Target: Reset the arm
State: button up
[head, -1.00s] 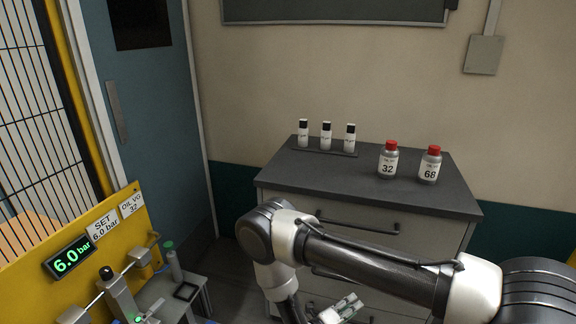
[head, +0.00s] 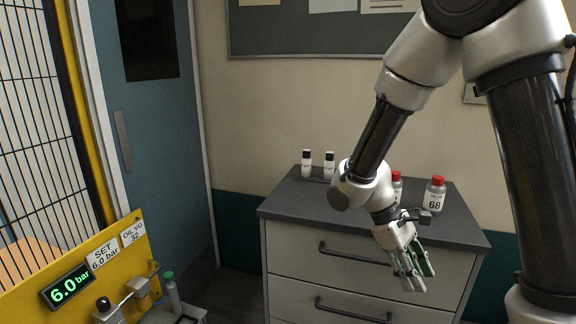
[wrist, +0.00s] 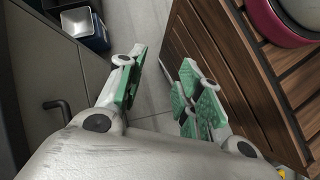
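My gripper (head: 412,268) hangs in front of the grey drawer cabinet, fingers pointing down, in the head view. In the wrist view its green-padded fingers (wrist: 160,88) stand apart with bare floor showing between them, and nothing is held. My arm is raised, with its upper links across the right of the head view and the forearm reaching down to the wrist. The forearm and wrist hide part of the cabinet top.
The drawer cabinet (head: 288,203) bears white vials (head: 329,165) and red-capped bottles (head: 435,195), one partly hidden. A yellow panel (head: 130,262) stands at left. The wrist view shows a slatted wooden unit (wrist: 250,75) at right, a bin (wrist: 82,25) and clear floor between.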

jog(key=s+d+r+m+t+y, duration=0.2)
jog(key=s+d+r+m+t, duration=0.2)
jog(key=r, duration=0.5)
jog(key=s+d+r+m+t+y, duration=0.3)
jog(key=s+d+r+m+t, duration=0.1)
jog(key=r, duration=0.6)
jog(key=shift+s+d+r+m+t+y, duration=0.2)
jog(key=shift+s+m+t+y, duration=0.15)
jog(key=shift+s, duration=0.2)
